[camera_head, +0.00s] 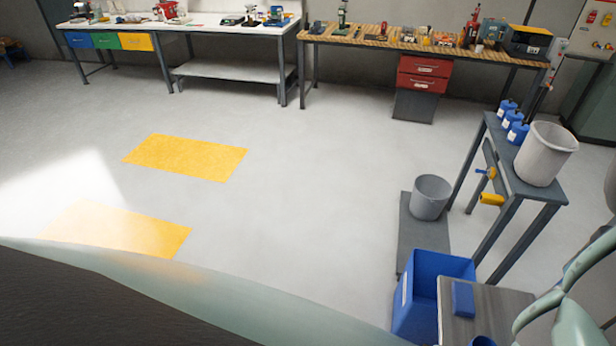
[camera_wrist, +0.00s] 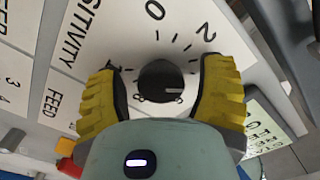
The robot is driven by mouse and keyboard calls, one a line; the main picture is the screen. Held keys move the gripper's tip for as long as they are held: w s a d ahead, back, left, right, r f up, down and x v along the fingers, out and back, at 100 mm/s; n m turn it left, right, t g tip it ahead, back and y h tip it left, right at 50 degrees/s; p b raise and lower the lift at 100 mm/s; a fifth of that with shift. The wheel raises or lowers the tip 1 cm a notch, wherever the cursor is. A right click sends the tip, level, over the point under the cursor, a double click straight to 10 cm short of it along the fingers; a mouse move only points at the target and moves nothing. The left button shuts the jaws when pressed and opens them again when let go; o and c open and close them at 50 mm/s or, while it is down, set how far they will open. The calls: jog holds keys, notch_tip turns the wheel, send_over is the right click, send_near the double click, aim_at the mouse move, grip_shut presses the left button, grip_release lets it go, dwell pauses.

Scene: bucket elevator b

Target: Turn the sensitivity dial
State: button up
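The sensitivity dial (camera_wrist: 160,82) is a round black knob on a white panel (camera_wrist: 105,35) in the wrist view. Tick marks and numbers, including 0 and 2, surround it. A small light mark shows on its right side. Part of the word SENSITIVITY is readable to its left. My gripper (camera_wrist: 160,70) has one yellow ribbed finger on each side of the dial. The fingers are open, with a visible gap between each finger and the dial. The head view does not show the dial or my fingers.
A FEED label (camera_wrist: 52,103) is left of the dial. In the head view, a grey table (camera_head: 515,175) carries a bucket (camera_head: 545,153). A blue bin (camera_head: 418,300) stands below it. The middle floor is clear.

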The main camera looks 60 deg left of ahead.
jog(key=shift+s, duration=0.1)
jog(key=v, duration=1.2)
dwell(0.5)
